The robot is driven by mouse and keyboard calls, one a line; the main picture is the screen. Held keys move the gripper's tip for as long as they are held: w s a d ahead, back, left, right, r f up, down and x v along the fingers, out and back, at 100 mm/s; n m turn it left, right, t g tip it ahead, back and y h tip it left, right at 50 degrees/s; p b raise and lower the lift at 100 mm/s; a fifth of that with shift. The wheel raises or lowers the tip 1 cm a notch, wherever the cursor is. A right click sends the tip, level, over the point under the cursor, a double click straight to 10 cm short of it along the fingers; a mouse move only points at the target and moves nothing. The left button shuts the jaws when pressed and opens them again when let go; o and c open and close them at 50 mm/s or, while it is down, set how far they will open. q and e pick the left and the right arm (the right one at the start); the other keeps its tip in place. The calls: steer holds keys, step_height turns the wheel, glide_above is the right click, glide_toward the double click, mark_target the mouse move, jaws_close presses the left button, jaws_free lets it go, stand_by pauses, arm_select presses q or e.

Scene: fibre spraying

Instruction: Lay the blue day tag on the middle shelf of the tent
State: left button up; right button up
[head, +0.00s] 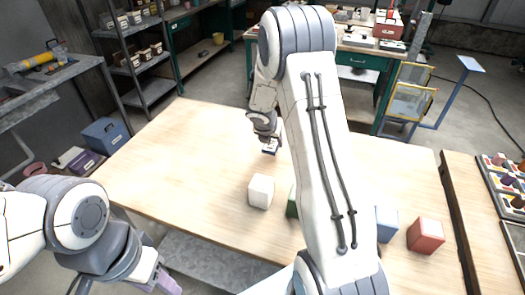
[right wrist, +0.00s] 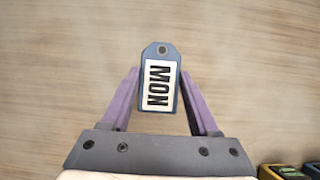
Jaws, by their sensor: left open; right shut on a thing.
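My right gripper (head: 269,147) is shut on a blue tag (right wrist: 160,52) and holds it over the wooden table. In the right wrist view the tag lies between the two purple fingers, with a white label reading MON and a hole at its far end. In the head view only a small dark part of what it holds shows under the jaws. My left gripper (head: 162,284) is low at the bottom left, beyond the table's near edge, open and partly cut off by the frame. I cannot make out the tent or its shelves in either view.
On the table (head: 150,180) stand a white block (head: 261,191), a partly hidden green block (head: 292,203), a blue block (head: 387,223) and a red block (head: 426,235). A tray of coloured pieces (head: 505,185) is at the right. The table's left half is clear.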

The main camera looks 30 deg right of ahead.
mark_target(266, 156)
steer(key=shift+w+a+f, duration=0.15)
steer(key=shift+w+f, duration=0.15)
steer(key=shift+w, duration=0.2)
steer(key=shift+w+a+f, duration=0.1)
steer(key=shift+w+f, duration=0.2)
steer(key=shift+w, duration=0.2)
steer(key=shift+w+f, duration=0.1)
steer(key=shift+f, duration=0.2)
steer(key=shift+a+f+b, duration=0.1)
steer(key=shift+f+b, duration=0.45)
steer(key=shift+f, duration=1.25)
steer(key=shift+f, duration=0.2)
steer(key=o, duration=1.3)
steer(key=shift+o, duration=0.2)
